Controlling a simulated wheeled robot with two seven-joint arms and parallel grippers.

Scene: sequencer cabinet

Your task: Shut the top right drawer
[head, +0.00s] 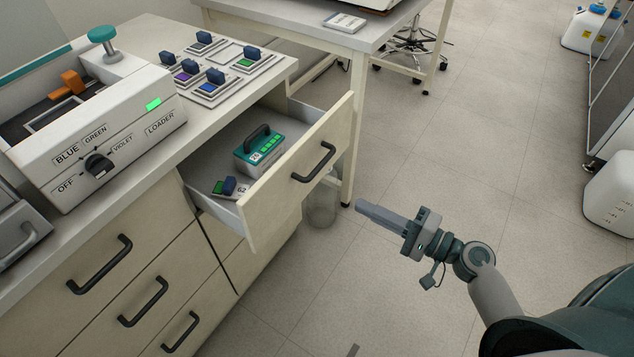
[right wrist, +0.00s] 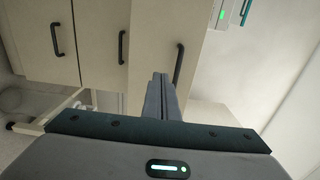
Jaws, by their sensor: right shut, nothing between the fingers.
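The top right drawer (head: 268,192) of the cabinet stands pulled out, with a pale front and a dark bar handle (head: 313,162). Inside it are a teal block with a black handle (head: 259,148) and a small tile with a blue-and-green piece (head: 231,187). My right gripper (head: 360,206) is shut and empty, in front of the drawer front and to its right, apart from it in the head view. In the right wrist view its closed fingers (right wrist: 158,78) point at the drawer front beside the handle (right wrist: 178,64). A grey sliver at the head view's bottom edge may be my left gripper's tip.
The worktop carries a loader machine (head: 110,140) with a knob and green light, and a tray of coloured blocks (head: 213,70). Other drawers below and left are shut. A second table (head: 290,22) stands behind.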

